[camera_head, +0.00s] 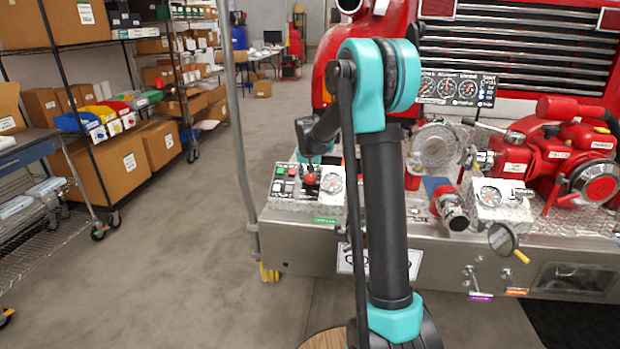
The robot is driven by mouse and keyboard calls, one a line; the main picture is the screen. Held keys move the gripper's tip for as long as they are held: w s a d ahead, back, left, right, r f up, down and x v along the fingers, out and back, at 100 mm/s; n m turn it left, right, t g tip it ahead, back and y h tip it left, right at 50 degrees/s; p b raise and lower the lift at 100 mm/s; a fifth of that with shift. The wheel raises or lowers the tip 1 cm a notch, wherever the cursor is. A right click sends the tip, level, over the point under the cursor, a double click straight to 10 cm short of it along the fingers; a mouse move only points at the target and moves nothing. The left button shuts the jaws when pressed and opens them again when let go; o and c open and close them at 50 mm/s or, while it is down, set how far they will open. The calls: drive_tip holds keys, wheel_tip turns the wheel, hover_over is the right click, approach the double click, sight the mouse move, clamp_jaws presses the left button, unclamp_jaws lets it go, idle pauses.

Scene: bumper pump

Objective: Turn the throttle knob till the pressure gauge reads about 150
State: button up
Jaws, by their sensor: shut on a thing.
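The red throttle knob (311,179) sits on a small control panel (283,203) at the left end of the truck's bumper. A round white pressure gauge (332,183) is just right of the knob on the same panel. Its needle is too small to read. My gripper (310,171) reaches down over the panel from above and is shut on the red knob. The fingers are small and dark here, and my arm's upright link passes close to the gauge's right side.
A red pump (570,150), a second gauge (490,196) and a handwheel (503,238) are on the bumper (440,260) to the right. A grey pole (238,130) stands left of the panel. Shelves with boxes line the left; the floor (170,260) between is clear.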

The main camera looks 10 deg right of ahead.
drive_tip(key=shift+m, duration=1)
drive_tip(key=o, duration=1.2)
drive_tip(key=shift+c, duration=0.2)
drive_tip(key=d+v, duration=0.1)
drive_tip(key=v, duration=1.1)
drive_tip(key=shift+a, duration=0.35)
drive_tip(key=shift+s+f, duration=0.1)
